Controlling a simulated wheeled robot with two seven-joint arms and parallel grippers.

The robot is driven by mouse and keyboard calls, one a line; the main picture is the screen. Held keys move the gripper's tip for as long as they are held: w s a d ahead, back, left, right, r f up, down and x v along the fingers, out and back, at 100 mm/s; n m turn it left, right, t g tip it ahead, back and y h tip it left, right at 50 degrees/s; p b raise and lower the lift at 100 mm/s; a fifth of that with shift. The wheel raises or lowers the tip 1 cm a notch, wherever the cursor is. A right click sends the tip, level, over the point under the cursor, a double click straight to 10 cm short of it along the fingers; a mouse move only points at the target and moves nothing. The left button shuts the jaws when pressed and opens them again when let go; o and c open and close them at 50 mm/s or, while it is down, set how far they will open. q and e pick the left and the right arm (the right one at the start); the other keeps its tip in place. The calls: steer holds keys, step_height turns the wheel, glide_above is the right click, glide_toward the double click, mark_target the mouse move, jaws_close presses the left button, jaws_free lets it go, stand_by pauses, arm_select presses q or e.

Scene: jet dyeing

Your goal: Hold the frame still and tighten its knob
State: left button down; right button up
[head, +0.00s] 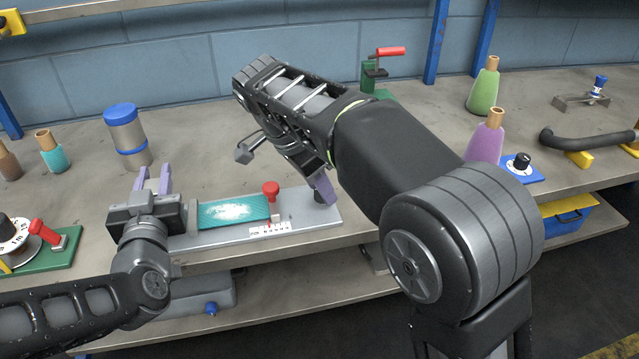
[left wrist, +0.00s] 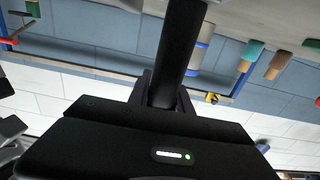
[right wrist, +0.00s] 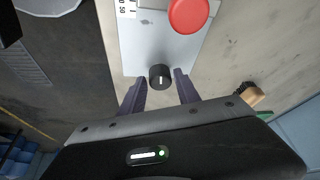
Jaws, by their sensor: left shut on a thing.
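The frame is a flat grey plate (head: 318,222) on the bench, with a teal cloth panel (head: 232,212), a red knob (head: 270,189) and a white scale. A small black knob (right wrist: 160,77) with a white mark stands at the plate's right end. My left gripper (head: 152,182) is at the frame's left end. It is shut on a dark bar (left wrist: 185,45), seen between its fingers in the left wrist view. My right gripper (right wrist: 159,92) is open, its purple fingers on either side of the black knob with gaps. In the head view, part of my right gripper (head: 320,188) is hidden.
A blue-lidded jar (head: 127,138) stands behind my left gripper. A red-handled device on a green base (head: 45,247) is at the left. A green flask (head: 484,87), a purple flask (head: 485,139) and a blue dial block (head: 521,168) stand to the right.

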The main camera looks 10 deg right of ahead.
steer(key=shift+o, duration=1.2)
steer(key=shift+r, duration=0.1)
steer(key=shift+d+r, duration=0.15)
steer(key=shift+r, duration=0.1)
steer(key=s+d+r+n+t+y, duration=0.1)
steer(key=s+r+n+t+y, duration=0.2)
steer(key=r+n, duration=0.7)
steer(key=s+n+y, duration=0.1)
steer(key=n, duration=0.4)
steer(key=shift+s+y, duration=0.4)
steer(key=shift+f, duration=0.1)
